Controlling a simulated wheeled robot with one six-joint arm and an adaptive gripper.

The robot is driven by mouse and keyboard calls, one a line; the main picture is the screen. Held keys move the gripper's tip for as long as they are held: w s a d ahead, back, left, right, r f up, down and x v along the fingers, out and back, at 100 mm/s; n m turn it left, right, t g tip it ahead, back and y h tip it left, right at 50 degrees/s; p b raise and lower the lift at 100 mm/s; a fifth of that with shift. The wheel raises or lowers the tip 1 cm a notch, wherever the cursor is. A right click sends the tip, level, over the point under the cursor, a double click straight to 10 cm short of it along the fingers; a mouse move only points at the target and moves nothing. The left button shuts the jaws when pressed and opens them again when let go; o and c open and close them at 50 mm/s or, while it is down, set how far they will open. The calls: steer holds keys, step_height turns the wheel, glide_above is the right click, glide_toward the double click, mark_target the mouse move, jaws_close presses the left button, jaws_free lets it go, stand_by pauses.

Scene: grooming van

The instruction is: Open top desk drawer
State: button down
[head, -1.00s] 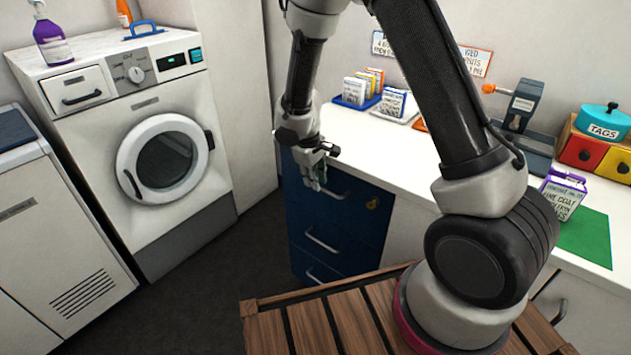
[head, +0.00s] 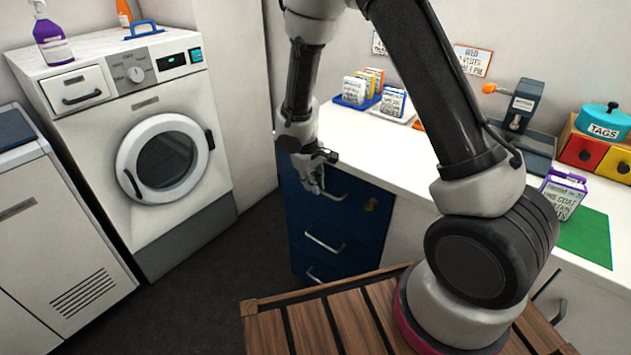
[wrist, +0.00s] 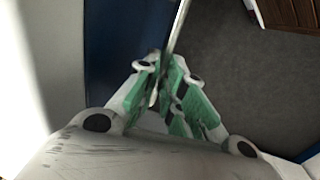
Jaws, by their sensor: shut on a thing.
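The blue desk drawer unit (head: 356,238) stands under the white desktop's left end, and its top drawer (head: 352,211) carries a keyhole plate (head: 370,204). The top drawer looks flush; I cannot see any clear gap. My gripper (head: 317,183) is at the left part of the top drawer's silver bar handle (head: 337,196), pointing downward. In the wrist view, the handle (wrist: 179,30) runs in between the green pads of my gripper (wrist: 172,100), which is shut on it. The handle's far end is hidden by the fingers.
Lower drawers have bar handles (head: 324,241). A white washing machine (head: 140,150) stands at left, with dark floor (head: 235,260) clear between it and the drawers. Boxes, a press and a tag pot (head: 604,122) sit on the desktop (head: 375,150).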

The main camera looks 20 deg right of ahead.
steer(key=s+a, duration=0.9)
steer(key=a, duration=0.3)
steer(key=s+a, duration=0.9)
steer(key=a, duration=0.4)
steer(key=shift+s+a, duration=0.3)
steer(key=c, duration=1.8)
jaws_free()
steer(key=r, duration=0.4)
steer(key=s+a+r, duration=0.1)
steer(key=r, duration=0.3)
steer(key=a+r, duration=0.1)
steer(key=r, duration=0.2)
steer(key=shift+s+r, duration=0.2)
steer(key=shift+r, duration=0.2)
